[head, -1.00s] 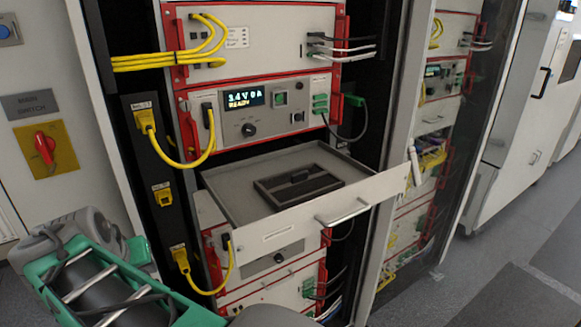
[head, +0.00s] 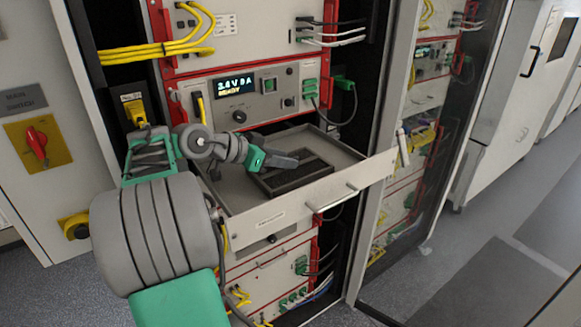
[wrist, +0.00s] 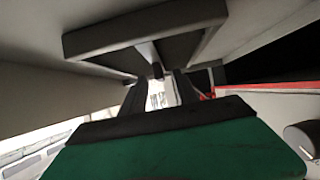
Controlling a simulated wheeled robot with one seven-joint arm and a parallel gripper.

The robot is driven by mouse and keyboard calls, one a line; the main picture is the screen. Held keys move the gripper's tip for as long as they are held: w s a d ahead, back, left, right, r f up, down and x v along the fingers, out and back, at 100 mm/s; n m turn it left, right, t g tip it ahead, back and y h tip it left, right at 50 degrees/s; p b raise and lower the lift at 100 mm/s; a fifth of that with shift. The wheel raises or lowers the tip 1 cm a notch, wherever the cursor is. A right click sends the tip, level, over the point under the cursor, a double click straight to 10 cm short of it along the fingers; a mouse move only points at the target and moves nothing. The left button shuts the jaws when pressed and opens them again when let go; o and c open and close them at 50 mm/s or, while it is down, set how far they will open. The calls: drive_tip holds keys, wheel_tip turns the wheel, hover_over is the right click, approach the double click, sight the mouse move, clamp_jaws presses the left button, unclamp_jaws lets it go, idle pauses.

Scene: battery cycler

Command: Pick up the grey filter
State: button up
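The grey filter (head: 297,182) is a flat, dark, rectangular frame lying in the pulled-out drawer (head: 345,158). My gripper (head: 288,161) reaches in from the left, low over the drawer, and covers the filter's far left part and its raised middle piece. In the wrist view my two dark fingers (wrist: 158,88) stand apart with a bright gap between them. The filter (wrist: 145,33) fills the upper middle there, and a small dark piece shows near the fingertips. I cannot tell whether the fingers touch the filter.
The drawer's front panel with its handle (head: 332,198) stands at the near side. An instrument with a lit display (head: 237,87) is above the drawer. A green plug (head: 344,83) and its cable hang at the right. Yellow cables (head: 160,45) run at the upper left.

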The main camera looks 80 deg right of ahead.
drive_tip(key=shift+s+d+f, duration=0.1)
drive_tip(key=shift+d+f, duration=0.05)
drive_tip(key=shift+f, duration=0.05)
clamp_jaws()
idle(0.5)
